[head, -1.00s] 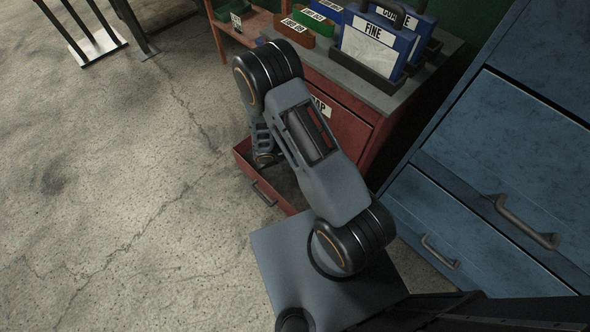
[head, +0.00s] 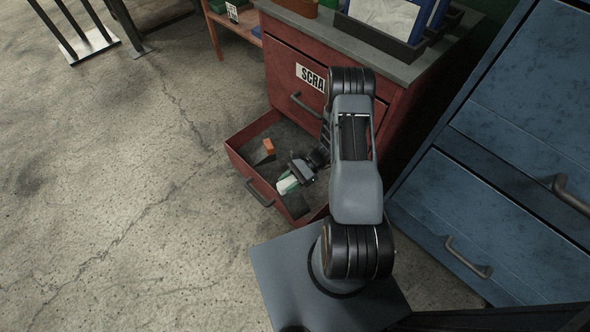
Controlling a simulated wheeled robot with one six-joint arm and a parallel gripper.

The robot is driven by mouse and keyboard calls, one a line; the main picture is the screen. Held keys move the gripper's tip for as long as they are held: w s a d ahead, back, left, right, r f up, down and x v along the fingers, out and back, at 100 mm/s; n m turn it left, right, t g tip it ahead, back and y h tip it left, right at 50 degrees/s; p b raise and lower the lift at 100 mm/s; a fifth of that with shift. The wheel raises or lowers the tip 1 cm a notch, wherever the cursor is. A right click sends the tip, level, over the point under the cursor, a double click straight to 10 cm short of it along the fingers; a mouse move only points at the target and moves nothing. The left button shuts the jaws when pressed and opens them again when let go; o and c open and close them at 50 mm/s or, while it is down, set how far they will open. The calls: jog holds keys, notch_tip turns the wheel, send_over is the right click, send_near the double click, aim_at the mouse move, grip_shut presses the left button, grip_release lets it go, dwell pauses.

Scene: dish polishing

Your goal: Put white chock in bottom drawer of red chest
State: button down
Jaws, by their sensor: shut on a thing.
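The red chest (head: 401,108) stands right of centre, with its bottom drawer (head: 237,167) pulled open toward the left front. My gripper (head: 292,178) is over the front part of this drawer, pointing down and to the left. It is shut on the white chock (head: 290,181), a small pale piece with some green at its edge. The chock is low, within the drawer's outline; I cannot tell whether it touches the drawer floor. The gripper hides part of it.
An orange piece (head: 268,146) lies in the drawer's left rear part. The upper drawer, labelled "SCRA…" (head: 312,77), is shut. A blue cabinet (head: 480,215) stands close on the right. Trays and bins sit on the chest's grey top (head: 333,33). The concrete floor on the left is clear.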

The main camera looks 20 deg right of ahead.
jog(key=w+d+f+m+t+h+b, duration=0.3)
jog(key=w+d+f+m+t+b, duration=0.3)
jog(key=w+d+f+m+t, duration=0.45)
jog(key=shift+m+t+h, duration=0.25)
jog(key=shift+t+h, duration=0.05)
jog(key=shift+t, duration=0.45)
jog(key=shift+w+d+f+b, duration=0.15)
jog(key=shift+f+b, duration=1.05)
jog(key=shift+f, duration=1.05)
jog(key=shift+d+f+b, duration=0.1)
jog(key=shift+f+b, duration=1.05)
jog(key=shift+f, duration=1.1)
jog(key=shift+f, duration=0.15)
jog(key=c, duration=0.7)
grip_release()
